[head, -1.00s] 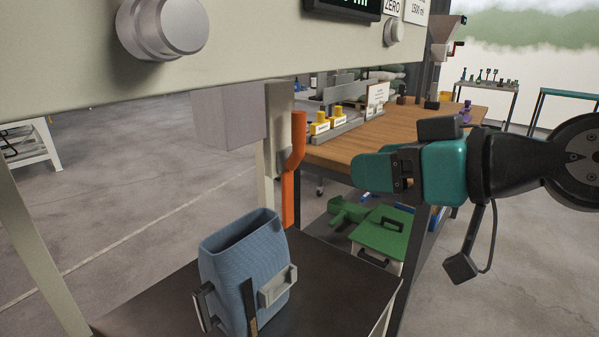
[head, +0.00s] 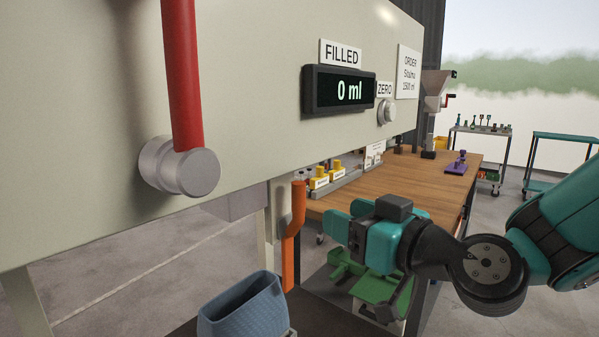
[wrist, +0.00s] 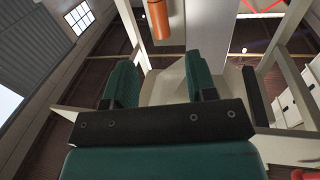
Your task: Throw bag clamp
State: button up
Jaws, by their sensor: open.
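The orange lever (head: 291,235), which I take to be the bag clamp handle, hangs down beside a pale post under the filling panel. Its upper end is bent. It also shows at the top of the wrist view (wrist: 160,18). My gripper (head: 345,215) is open and empty, to the right of the lever and apart from it. In the wrist view its two teal fingers (wrist: 160,78) stand wide apart, with the lever beyond and above them. A blue open-topped bag (head: 243,310) stands at the bottom of the head view, its lower part cut off.
The pale panel (head: 260,130) overhangs the lever and carries a red lever (head: 183,80), a display (head: 340,90) reading 0 ml and a knob (head: 387,111). A wooden bench (head: 400,180) stands behind my gripper. Green items (head: 350,275) lie below it.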

aim_at(303, 196)
jog(key=p+x, duration=0.5)
jog(key=x, duration=0.5)
jog(key=shift+a+r, duration=0.1)
jog(key=shift+r, duration=0.05)
jog(key=shift+w+a+p, duration=0.35)
jog(key=shift+w+a, duration=0.05)
jog(key=shift+w, duration=0.1)
jog(key=shift+f, duration=0.2)
grip_shut()
